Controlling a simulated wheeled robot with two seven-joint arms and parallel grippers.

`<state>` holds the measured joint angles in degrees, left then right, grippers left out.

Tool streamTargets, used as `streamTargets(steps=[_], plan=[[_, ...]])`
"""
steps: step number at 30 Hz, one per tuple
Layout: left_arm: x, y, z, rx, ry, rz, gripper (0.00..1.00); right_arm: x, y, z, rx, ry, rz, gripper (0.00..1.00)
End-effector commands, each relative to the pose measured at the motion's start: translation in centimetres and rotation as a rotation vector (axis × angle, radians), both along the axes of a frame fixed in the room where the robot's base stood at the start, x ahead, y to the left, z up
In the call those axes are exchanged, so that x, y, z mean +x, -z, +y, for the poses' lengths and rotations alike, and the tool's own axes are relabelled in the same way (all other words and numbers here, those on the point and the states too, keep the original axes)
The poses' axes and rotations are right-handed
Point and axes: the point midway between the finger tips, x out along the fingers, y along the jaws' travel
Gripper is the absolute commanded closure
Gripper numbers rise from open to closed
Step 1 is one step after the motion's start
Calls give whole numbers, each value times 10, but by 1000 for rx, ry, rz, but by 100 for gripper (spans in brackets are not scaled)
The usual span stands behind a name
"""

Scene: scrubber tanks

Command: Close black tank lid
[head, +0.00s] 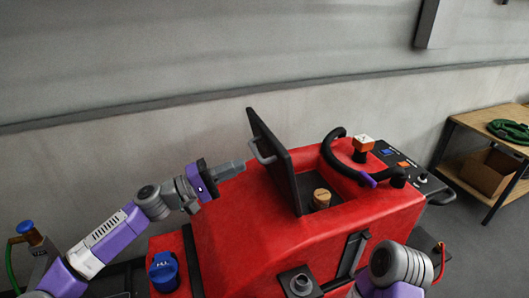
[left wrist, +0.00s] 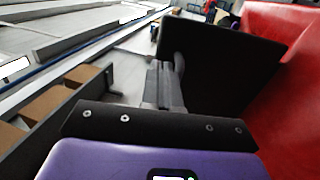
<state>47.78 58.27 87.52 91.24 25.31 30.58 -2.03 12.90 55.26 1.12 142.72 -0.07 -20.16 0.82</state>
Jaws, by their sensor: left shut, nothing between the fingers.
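The black tank lid (head: 283,160) stands open and nearly upright on the red machine (head: 240,225). A grey bar handle (head: 262,151) is on the lid's left face. My left gripper (head: 241,165) is shut and empty, with its tips just left of the lid, a little below the handle. In the left wrist view the shut fingers (left wrist: 164,88) point toward the dark lid (left wrist: 222,72), close to its handle (left wrist: 179,64); I cannot tell whether they touch. My right gripper is out of view.
A tan cylinder (head: 321,198) shows in the opening right of the lid. A black steering wheel (head: 334,158) and an orange-and-white block (head: 364,144) stand further right. A blue cap (head: 163,267) is at the machine's lower left. A wooden shelf (head: 480,140) stands at far right.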

Motion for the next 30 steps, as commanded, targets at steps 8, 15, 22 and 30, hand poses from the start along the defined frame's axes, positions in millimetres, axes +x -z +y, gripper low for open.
streamTargets(steps=[8, 15, 22, 30], plan=[[17, -15, -53, 0, 2, 1, 100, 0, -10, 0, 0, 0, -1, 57], [25, -19, -74, 0, -1, 3, 100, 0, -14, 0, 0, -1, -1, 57], [25, -19, -77, 0, -1, 3, 100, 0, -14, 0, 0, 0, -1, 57], [26, -20, -76, 7, -6, 3, 100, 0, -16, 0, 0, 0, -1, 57]])
